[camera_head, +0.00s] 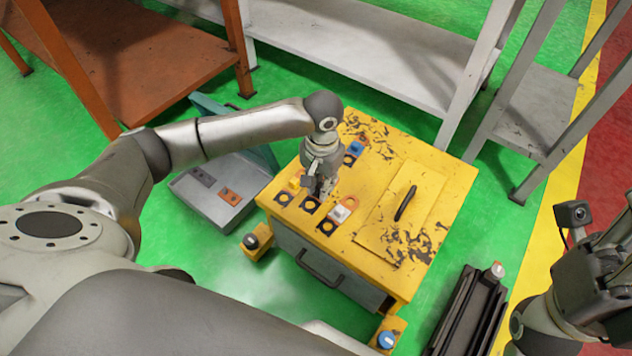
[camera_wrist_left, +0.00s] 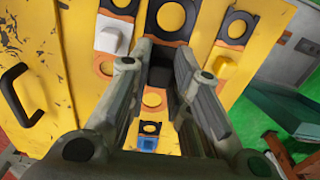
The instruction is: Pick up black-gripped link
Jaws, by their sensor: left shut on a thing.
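My left gripper (camera_head: 322,190) points down over the front part of the yellow cart top (camera_head: 375,150). In the left wrist view, its two fingers (camera_wrist_left: 162,75) are closed on the dark grip of the black-gripped link (camera_wrist_left: 160,76). An orange ring of that link (camera_wrist_left: 154,100) shows below the grip. The fingers hide part of the link, and I cannot tell whether it touches the cart top. My right gripper (camera_head: 602,262) is at the right edge of the head view, away from the cart, and its jaws are unclear.
A white-gripped link (camera_head: 341,212) and a blue-gripped link (camera_head: 354,150) sit nearby on the cart top. A yellow-gripped link (camera_wrist_left: 219,66) stands on the other side in the wrist view. A black handle (camera_head: 405,203) rises from the cart top's right part.

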